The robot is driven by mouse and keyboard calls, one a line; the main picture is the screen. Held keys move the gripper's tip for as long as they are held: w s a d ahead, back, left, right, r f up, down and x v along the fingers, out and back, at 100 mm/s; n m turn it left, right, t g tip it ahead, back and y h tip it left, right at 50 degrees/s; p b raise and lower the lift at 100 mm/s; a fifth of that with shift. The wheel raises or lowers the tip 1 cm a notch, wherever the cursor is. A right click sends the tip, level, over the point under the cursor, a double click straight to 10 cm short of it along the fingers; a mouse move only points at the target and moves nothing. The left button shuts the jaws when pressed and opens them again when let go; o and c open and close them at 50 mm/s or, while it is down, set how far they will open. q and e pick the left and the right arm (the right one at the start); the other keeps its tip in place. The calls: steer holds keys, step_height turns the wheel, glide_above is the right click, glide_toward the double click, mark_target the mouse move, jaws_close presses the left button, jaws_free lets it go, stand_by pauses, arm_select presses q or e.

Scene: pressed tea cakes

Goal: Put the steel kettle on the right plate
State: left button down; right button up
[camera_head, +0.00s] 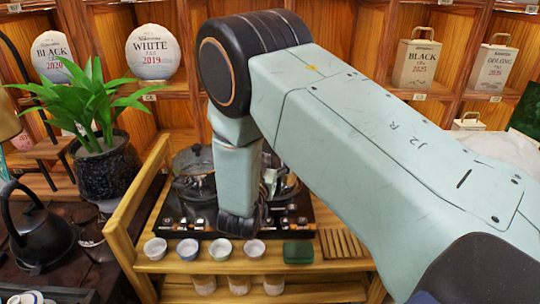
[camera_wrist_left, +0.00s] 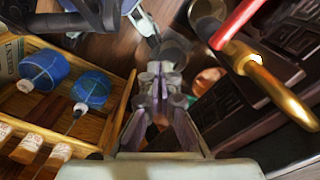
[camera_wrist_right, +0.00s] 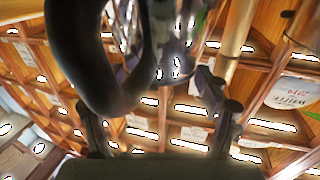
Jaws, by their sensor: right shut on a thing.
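My right arm comes in from the right in the head view and its wrist hangs over the black two-plate stove (camera_head: 300,215). My right gripper (camera_wrist_right: 160,118) is shut on a dark curved handle (camera_wrist_right: 75,50), which I take for the steel kettle's. A blurred shiny body shows beyond it. In the head view a shiny rounded piece (camera_head: 287,187), perhaps the kettle, shows just right of my wrist. My arm hides most of it and the right plate, so contact is unclear. A dark glassy pot (camera_head: 192,178) sits at the stove's left.
Several small cups (camera_head: 220,249) line the wooden stand's front edge (camera_head: 180,265), with a green block (camera_head: 298,252) and a slatted piece (camera_head: 340,243) to their right. A black kettle (camera_head: 38,235) and a potted plant (camera_head: 105,160) stand left. Shelves with tea packages fill the back.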

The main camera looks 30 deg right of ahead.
steer(key=shift+f, duration=0.25)
steer(key=o, duration=1.4)
steer(key=shift+o, duration=0.6)
steer(key=shift+s, duration=0.1)
